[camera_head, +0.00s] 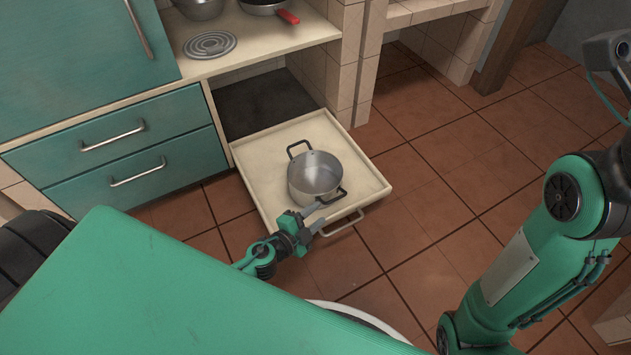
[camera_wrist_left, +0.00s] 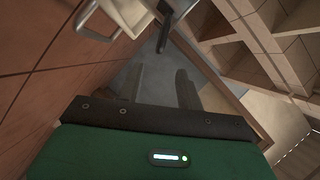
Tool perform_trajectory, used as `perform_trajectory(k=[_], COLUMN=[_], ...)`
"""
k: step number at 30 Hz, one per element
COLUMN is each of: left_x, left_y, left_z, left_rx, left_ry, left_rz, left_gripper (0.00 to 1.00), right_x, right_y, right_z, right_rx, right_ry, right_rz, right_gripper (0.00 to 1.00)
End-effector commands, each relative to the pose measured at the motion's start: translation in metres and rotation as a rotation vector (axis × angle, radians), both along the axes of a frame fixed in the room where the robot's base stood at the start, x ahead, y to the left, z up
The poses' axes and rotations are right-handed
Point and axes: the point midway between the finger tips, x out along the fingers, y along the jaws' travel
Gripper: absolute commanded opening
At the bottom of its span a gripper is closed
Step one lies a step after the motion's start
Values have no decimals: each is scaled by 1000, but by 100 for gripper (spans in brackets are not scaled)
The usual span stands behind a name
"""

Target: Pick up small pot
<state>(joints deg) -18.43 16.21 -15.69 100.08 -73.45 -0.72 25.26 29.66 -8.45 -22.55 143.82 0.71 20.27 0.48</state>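The small pot (camera_head: 315,176) is a grey metal pot with two black loop handles. It stands upright in the pulled-out drawer (camera_head: 262,182), one handle at its back left and one at its front right. My left gripper (camera_head: 315,216) is at the drawer's front edge, beside the pot's near handle. Its two fingers are apart and appear empty. In the left wrist view the fingers (camera_wrist_left: 158,88) show a clear gap, with a dark handle (camera_wrist_left: 166,26) beyond their tips. I cannot tell whether a finger touches the pot. My right gripper is out of view.
The drawer's pull handle (camera_head: 342,222) lies close by my left gripper. Above the drawer, a shelf holds a coiled trivet (camera_head: 210,45), a metal pot (camera_head: 200,8) and a red-handled pan (camera_head: 287,16). Tiled floor (camera_head: 440,150) is clear to the right.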

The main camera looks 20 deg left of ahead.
Motion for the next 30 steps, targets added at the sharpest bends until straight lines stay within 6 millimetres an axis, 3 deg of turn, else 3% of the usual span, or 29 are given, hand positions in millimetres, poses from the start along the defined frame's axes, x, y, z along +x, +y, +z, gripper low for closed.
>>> perform_trajectory(k=[9,17,24,30], left_x=[44,58,88,100], left_y=[-13,-18,-27,-30], left_z=[-10,-14,-22,-25], left_rx=[0,1,-1,0], left_ry=[0,-1,-1,0], left_rz=[1,0,1,1], left_gripper=[36,36,36,36], right_x=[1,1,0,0], right_y=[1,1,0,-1], right_z=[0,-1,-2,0], right_rx=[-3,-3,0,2], right_ry=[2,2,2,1], right_rz=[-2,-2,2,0], right_gripper=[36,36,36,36])
